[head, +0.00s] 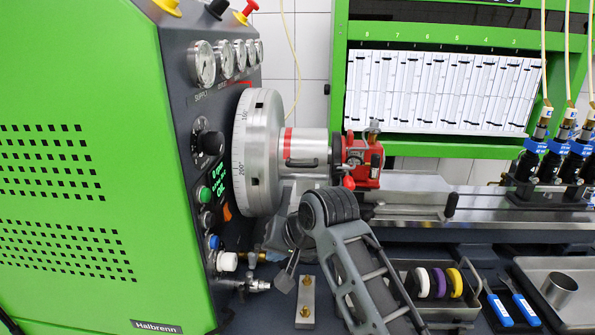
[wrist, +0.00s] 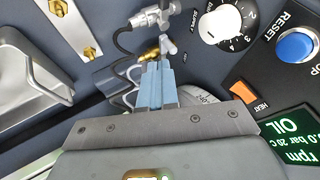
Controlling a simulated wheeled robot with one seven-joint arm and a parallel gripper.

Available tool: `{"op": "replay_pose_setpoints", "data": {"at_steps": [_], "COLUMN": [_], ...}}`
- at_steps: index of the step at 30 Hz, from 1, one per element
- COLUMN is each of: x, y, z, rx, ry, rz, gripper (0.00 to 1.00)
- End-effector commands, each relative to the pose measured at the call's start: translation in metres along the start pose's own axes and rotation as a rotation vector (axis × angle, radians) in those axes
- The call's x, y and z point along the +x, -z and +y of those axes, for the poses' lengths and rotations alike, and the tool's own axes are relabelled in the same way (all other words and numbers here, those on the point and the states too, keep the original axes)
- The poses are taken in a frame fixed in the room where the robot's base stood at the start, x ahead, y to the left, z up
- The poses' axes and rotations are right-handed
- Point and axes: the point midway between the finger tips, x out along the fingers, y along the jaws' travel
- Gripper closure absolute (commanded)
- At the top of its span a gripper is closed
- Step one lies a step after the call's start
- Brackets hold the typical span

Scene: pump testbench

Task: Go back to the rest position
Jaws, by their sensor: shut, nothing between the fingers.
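My gripper (wrist: 155,84) is shut and empty. Its two light-blue fingers lie side by side in the wrist view, in front of metal hose fittings (wrist: 155,22) and hoses. In the head view my arm reaches up from the bottom middle and bends over in front of the pump bench. The fingertips are hard to make out there. The white supply knob (wrist: 222,27), which also shows in the head view (head: 227,262), is to the right of the fingers in the wrist view.
A green cabinet (head: 70,240) with gauges stands left. The graduated wheel (head: 258,150) and red pump part (head: 360,160) are behind my arm.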

Motion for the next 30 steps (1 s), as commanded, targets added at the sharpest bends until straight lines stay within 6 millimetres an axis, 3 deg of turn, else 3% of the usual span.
{"op": "replay_pose_setpoints", "data": {"at_steps": [6, 14, 23, 30], "x": [0.025, 0.026, -0.012, -0.070], "y": [-0.067, -0.151, -0.247, -0.315], "z": [0.042, 0.096, 0.150, 0.184], "rx": [0.031, 0.060, 0.069, 0.044], "ry": [0.036, 0.045, -0.006, -0.086], "rz": [0.077, 0.220, 0.386, 0.514], "gripper": [1.00, 1.00, 1.00, 1.00]}}
